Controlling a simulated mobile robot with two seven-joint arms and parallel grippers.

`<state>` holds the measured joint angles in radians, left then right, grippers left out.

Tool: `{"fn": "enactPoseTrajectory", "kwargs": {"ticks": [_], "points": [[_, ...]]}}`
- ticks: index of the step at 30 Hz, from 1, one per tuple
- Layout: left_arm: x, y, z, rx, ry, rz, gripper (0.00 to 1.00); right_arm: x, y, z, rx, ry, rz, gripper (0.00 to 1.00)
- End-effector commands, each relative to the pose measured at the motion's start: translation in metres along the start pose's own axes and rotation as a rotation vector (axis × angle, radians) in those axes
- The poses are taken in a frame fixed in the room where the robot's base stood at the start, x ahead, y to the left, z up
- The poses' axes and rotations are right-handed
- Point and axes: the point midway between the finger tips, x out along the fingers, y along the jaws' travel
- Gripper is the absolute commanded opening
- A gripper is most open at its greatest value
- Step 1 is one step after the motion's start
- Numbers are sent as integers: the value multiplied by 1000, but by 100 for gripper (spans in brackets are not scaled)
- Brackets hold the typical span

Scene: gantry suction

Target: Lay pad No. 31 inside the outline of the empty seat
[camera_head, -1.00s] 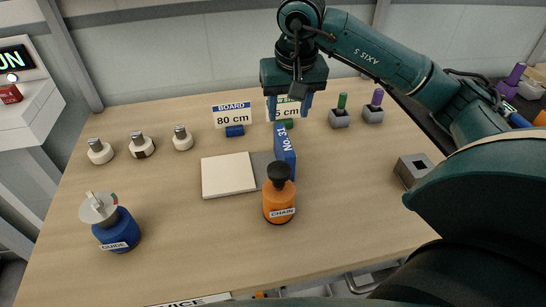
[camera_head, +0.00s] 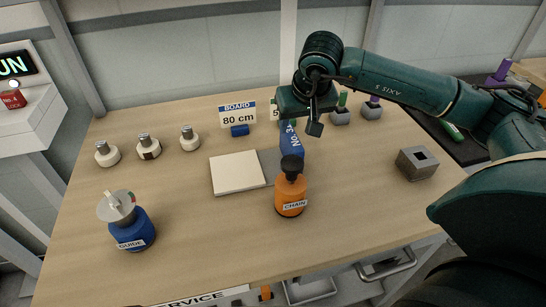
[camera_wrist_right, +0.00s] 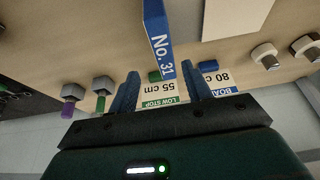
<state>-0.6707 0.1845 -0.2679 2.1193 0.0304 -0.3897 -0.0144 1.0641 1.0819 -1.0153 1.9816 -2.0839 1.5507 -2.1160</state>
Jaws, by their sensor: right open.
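Pad No. 31 (camera_head: 291,143) is a blue block with a white "No. 31" label, standing on the table behind the orange CHAIN bottle (camera_head: 291,190). It also shows in the right wrist view (camera_wrist_right: 158,38), ahead of and between the fingers. My right gripper (camera_head: 300,122) is above and behind the pad; its blue fingers (camera_wrist_right: 160,82) are apart with nothing between the tips. A cream square plate (camera_head: 237,173) lies flat left of the pad. A small grey patch (camera_head: 269,160) shows between them; I cannot tell if it is the seat outline. My left gripper is not in view.
A blue GUIDE bottle (camera_head: 132,232) stands front left, with several white knobs (camera_head: 149,147) behind. An "80 cm" BOARD sign (camera_head: 238,115) stands at the back. A grey socket block (camera_head: 417,163) is at right.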

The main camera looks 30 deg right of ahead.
Motion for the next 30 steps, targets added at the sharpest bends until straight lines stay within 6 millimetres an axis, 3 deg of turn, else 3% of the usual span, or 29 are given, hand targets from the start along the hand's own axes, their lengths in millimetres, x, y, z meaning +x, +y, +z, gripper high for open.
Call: {"fn": "enactPoseTrajectory", "kwargs": {"ticks": [14, 30], "points": [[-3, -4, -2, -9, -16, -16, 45, 52, -8, 6, 1, -1, 1, 49], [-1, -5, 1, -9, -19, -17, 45, 56, -7, 6, 0, 0, 1, 49]]}}
